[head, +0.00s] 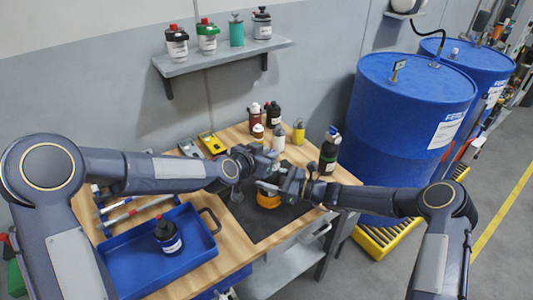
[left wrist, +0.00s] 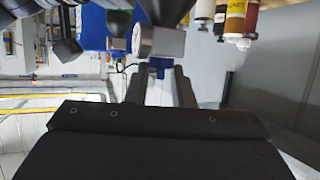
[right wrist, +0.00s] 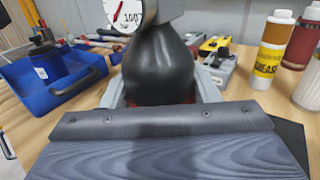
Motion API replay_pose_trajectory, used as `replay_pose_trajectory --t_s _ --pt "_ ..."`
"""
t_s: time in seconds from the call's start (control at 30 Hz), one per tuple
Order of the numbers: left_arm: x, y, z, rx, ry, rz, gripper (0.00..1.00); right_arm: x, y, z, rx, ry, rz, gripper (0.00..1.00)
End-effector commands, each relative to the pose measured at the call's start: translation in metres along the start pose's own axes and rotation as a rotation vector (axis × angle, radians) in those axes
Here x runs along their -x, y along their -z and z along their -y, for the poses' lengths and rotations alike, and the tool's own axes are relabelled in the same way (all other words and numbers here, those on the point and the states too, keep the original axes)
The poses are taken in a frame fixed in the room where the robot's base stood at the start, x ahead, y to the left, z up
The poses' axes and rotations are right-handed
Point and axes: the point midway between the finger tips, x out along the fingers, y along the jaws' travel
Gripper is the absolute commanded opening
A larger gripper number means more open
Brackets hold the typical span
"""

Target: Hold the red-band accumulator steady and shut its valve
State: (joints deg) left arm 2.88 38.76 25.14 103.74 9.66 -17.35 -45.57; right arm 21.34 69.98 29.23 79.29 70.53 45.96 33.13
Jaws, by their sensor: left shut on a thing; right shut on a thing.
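The red-band accumulator (right wrist: 158,65) is a black rounded body in the right wrist view, with a red band low down, partly hidden by my gripper. A white gauge (right wrist: 124,12) with a red needle sits at its top. My right gripper (head: 283,186) is shut around its body over the dark mat (head: 252,226). My left gripper (head: 262,160) is shut at the accumulator's top, on the valve as far as I can tell; the contact is hidden in the head view. The left wrist view shows a silver metal fitting (left wrist: 158,41) just beyond the left fingertips.
A blue tray (head: 124,272) holding another black bottle (head: 168,235) is at front left. Several bottles (head: 277,138) stand behind the mat, and a dark bottle (head: 328,152) at the right. Blue drums (head: 405,120) stand right of the bench. The mat's front is clear.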

Motion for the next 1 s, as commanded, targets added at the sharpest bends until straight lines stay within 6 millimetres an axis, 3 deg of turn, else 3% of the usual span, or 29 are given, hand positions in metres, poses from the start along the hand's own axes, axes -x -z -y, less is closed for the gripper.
replay_pose_trajectory --t_s 0.07,1.0 --pt "-0.0004 0.0003 -0.0077 0.02 0.057 0.001 0.0 -0.0008 -0.0006 -0.0011 0.003 -0.003 0.001 0.19" --pt "-0.0065 0.0029 -0.0111 0.36 0.877 -0.005 0.0 -0.0012 -0.0011 -0.0023 0.003 -0.007 0.004 0.19"
